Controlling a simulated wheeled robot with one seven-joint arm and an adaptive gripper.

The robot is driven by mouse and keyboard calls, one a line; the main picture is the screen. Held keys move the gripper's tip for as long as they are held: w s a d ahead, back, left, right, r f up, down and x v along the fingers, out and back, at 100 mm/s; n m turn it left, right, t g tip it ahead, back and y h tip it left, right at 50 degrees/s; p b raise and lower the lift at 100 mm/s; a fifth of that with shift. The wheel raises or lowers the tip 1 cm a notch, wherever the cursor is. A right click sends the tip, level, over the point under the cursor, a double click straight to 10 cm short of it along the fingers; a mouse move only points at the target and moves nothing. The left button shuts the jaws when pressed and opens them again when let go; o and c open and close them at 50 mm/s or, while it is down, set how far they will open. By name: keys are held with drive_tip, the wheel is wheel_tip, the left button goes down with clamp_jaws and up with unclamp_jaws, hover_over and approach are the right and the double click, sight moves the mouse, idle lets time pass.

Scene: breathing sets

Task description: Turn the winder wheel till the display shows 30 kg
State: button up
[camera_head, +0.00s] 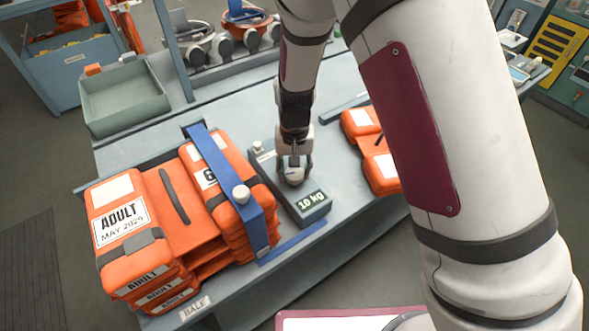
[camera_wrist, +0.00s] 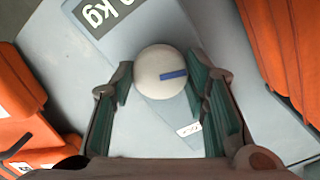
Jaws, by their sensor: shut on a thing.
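The winder wheel (camera_wrist: 150,66) is a round white knob with a blue mark pointing right in the wrist view. It sits on a grey scale box (camera_head: 264,176) on the bench. My gripper (camera_wrist: 160,74) is shut on the wheel from above, one dark green-padded finger at each side. In the head view my gripper (camera_head: 294,165) hides most of the wheel. The display (camera_head: 311,200) at the box's near end seems to read 10 kg, in small figures. Only part of the display (camera_wrist: 98,14) shows in the wrist view.
Stacked orange adult life jackets (camera_head: 122,222) with a blue strap bracket (camera_head: 228,178) stand close left of the box. More orange packs (camera_head: 366,130) lie to its right. A green tray (camera_head: 125,103) is at the back left. Bare bench (camera_head: 345,197) shows right of the display.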

sight(294, 173)
drive_tip(key=o, duration=1.1)
drive_tip(key=shift+o, duration=0.2)
drive_tip(key=shift+r, duration=0.15)
wheel_tip(294, 173, up, 12)
